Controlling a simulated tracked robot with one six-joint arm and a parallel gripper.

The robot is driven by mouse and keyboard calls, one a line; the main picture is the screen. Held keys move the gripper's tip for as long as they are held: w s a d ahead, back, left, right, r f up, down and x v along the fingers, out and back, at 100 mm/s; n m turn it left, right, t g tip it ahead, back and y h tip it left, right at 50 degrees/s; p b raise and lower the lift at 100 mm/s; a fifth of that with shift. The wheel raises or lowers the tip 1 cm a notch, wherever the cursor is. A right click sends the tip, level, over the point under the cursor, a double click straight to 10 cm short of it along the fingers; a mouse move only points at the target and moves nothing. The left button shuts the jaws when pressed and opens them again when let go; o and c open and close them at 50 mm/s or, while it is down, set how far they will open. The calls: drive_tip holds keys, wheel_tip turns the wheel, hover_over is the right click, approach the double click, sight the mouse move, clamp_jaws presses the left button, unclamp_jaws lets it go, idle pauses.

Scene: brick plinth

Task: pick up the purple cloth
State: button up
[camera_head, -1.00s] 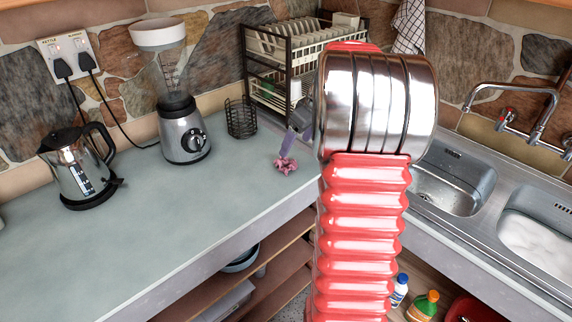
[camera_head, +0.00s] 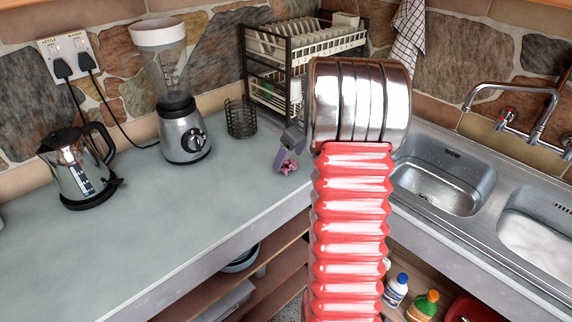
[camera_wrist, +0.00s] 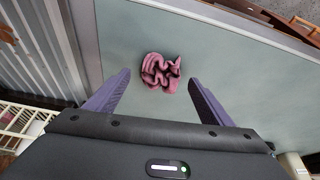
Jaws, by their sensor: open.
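The purple cloth (camera_wrist: 161,73) is a small crumpled pinkish-purple heap lying on the grey-green worktop (camera_wrist: 122,35). In the head view the cloth (camera_head: 289,167) is partly hidden behind my gripper (camera_head: 281,158), near the worktop's front edge. In the wrist view my gripper (camera_wrist: 157,92) is open, with its two purple fingers spread wide. The cloth shows between and just beyond the fingertips, a little nearer the left one. Nothing is between the jaws that I can see held. The height of the fingers above the worktop is hard to tell.
A wire holder (camera_head: 241,118) and a dish rack (camera_head: 290,60) stand behind the cloth. A blender (camera_head: 184,135) and a kettle (camera_head: 78,170) stand to the left. A sink (camera_head: 440,180) is to the right. The worktop left of the cloth is clear.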

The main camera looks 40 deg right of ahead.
sight(286, 163)
drive_tip(key=shift+x, duration=1.45)
drive_tip(key=shift+c, duration=0.4)
drive_tip(key=c, duration=1.1)
